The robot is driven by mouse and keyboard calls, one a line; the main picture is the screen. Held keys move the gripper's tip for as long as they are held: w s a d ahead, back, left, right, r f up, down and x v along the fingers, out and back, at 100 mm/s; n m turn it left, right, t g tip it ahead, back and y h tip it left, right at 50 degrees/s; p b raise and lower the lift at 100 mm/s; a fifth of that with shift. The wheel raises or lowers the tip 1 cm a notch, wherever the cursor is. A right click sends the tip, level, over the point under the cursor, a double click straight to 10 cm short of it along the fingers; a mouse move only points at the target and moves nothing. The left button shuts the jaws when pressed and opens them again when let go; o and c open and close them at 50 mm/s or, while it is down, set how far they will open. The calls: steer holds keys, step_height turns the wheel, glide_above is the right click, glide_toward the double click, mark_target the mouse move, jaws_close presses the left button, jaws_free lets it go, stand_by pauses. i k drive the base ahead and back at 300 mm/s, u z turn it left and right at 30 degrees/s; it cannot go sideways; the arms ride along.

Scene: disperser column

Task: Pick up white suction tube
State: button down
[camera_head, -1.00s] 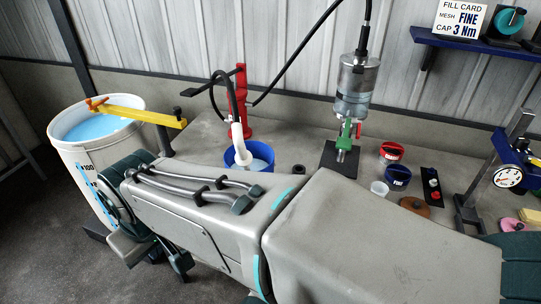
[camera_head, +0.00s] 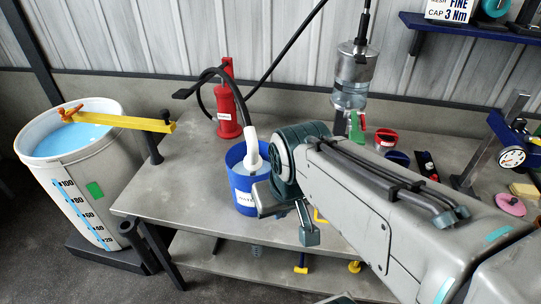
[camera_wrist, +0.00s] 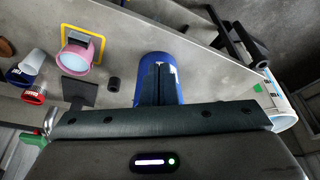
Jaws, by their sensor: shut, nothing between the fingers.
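The white suction tube (camera_head: 251,148) stands tilted in the blue bucket (camera_head: 240,186), its top joined to a black hose. The bucket holds pale liquid and stands on the grey table. In the wrist view my gripper (camera_wrist: 158,66) is shut and empty, its dark fingers in front of the blue bucket (camera_wrist: 177,88). The white tube cannot be made out in that view. In the head view my wrist is just right of the bucket, apart from the tube; my fingertips cannot be made out clearly there.
A red pump (camera_head: 227,106) stands behind the bucket. A white barrel (camera_head: 82,165) with a yellow bar (camera_head: 130,122) is at the left. The table left of the bucket is clear.

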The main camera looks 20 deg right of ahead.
mark_target(252, 161)
steer(key=u, duration=2.4)
steer(key=i, duration=2.15)
steer(key=z, duration=3.55)
